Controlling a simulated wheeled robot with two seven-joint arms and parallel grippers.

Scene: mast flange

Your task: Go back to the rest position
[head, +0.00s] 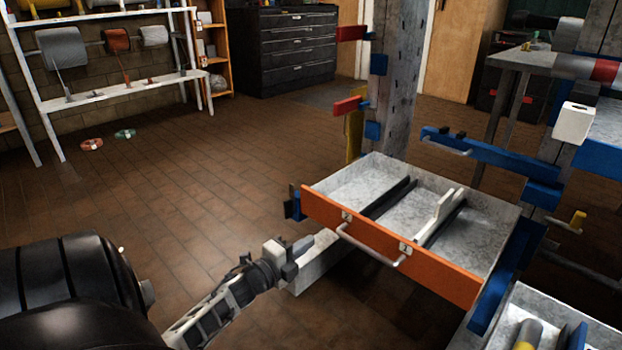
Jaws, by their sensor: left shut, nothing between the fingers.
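My left gripper (291,251) comes in from the lower left and points at the orange-fronted drawer. It is shut with nothing in it, a little left of the drawer's bar handle (362,250) and apart from that handle. The drawer (470,285) stands pulled out, with a grey metal tray inside, dark dividers and a white upright piece. My right gripper is not in view.
A grey mast (397,90) with red and blue brackets stands behind the drawer. A second tray (508,310) with a cylinder lies at the lower right. A white spool rack (100,95) and a dark cabinet (290,55) stand at the back. The brown tiled floor (190,185) is mostly clear at left.

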